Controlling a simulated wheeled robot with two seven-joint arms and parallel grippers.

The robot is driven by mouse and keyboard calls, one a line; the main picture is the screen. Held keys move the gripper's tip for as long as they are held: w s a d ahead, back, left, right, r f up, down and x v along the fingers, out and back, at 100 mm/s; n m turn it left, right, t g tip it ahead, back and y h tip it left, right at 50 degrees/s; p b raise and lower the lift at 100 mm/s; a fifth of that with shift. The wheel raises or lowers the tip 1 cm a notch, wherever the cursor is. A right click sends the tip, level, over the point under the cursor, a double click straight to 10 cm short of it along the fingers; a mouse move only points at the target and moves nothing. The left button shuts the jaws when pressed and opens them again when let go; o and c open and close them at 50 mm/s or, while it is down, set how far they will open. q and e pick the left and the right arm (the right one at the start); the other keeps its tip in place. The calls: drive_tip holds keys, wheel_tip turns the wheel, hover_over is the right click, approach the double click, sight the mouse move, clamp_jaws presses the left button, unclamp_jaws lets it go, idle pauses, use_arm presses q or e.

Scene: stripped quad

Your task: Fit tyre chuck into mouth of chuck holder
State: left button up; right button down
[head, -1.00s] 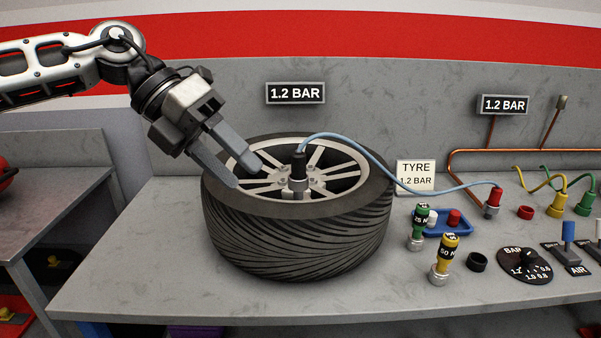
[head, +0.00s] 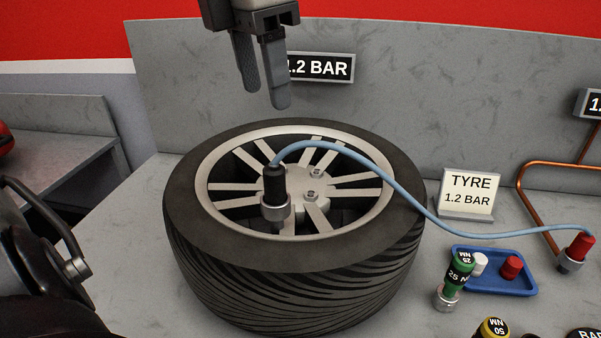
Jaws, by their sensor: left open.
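The tyre chuck, with a black grip (head: 274,183) and a metal collar, stands upright over the wheel's spokes. A light blue hose (head: 385,184) runs from its top to a red-topped fitting (head: 578,250) on the right. What lies under its collar is hidden. I cannot make out a chuck holder for certain. My left gripper (head: 265,97) hangs above the wheel's back edge, fingers pointing down. It is open and empty, clear of the chuck and the tyre (head: 300,262). My right gripper is not in view.
A sign reading 1.2 BAR (head: 322,67) is on the back panel behind my left gripper. A TYRE card (head: 468,194), a blue tray (head: 490,283) and a green-banded 25 NM tool (head: 455,280) stand right of the tyre.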

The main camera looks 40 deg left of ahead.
sight(274, 167)
use_arm(q)
drive_tip(key=f, duration=0.8)
drive_tip(key=shift+d+f, duration=0.15)
drive_tip(key=shift+d, duration=0.05)
drive_tip(key=shift+w+f, duration=0.2)
drive_tip(key=shift+f, duration=1.35)
drive_tip(key=shift+w+f, duration=0.2)
drive_tip(key=shift+f, duration=1.35)
drive_tip(key=c, duration=1.1)
drive_tip(key=shift+r, duration=0.1)
